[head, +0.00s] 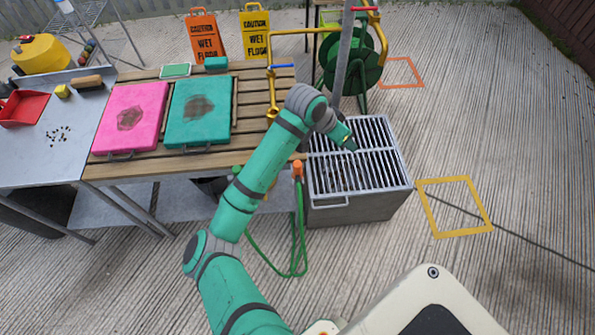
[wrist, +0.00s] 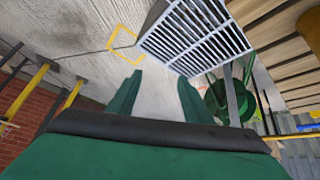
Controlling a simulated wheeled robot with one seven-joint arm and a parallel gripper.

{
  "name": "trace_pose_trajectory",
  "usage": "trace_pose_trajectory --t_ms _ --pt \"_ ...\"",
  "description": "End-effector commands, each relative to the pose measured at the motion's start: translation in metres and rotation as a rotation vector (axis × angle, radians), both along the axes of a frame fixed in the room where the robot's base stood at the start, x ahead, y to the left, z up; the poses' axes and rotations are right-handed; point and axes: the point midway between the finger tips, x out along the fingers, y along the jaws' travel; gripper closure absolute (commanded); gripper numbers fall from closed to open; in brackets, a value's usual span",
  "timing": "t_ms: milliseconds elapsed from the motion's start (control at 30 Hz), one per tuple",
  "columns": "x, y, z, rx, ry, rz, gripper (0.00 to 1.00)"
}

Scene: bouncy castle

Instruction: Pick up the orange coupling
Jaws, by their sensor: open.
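The orange coupling (head: 297,168) sits at the top end of a green hose (head: 300,232), upright against the left side of the grated metal box, by the slatted bench's right end. I cannot make it out in the wrist view. My gripper (head: 351,147) is above the grate, to the right of the coupling and apart from it. In the wrist view my gripper (wrist: 158,97) has its two green fingers spread with nothing between them.
The grated box (head: 355,209) stands right of the slatted bench (head: 255,113), which carries pink (head: 128,118) and teal pads (head: 198,108). A green hose reel (head: 350,66) with a grey pole stands behind.

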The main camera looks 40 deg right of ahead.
Motion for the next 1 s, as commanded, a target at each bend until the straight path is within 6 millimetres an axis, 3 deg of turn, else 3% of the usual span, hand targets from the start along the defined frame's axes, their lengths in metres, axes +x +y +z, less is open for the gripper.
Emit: trace_pose_trajectory --t_ms 200,433,567,1000 --pt "0.032 0.063 -0.003 0.311 -0.069 -0.079 0.54" --pt "0.054 0.112 0.005 0.516 -0.096 -0.104 0.54" --pt "0.058 0.122 0.004 0.556 -0.098 -0.107 0.54" --pt "0.059 0.122 -0.047 0.558 -0.1 -0.108 0.54"
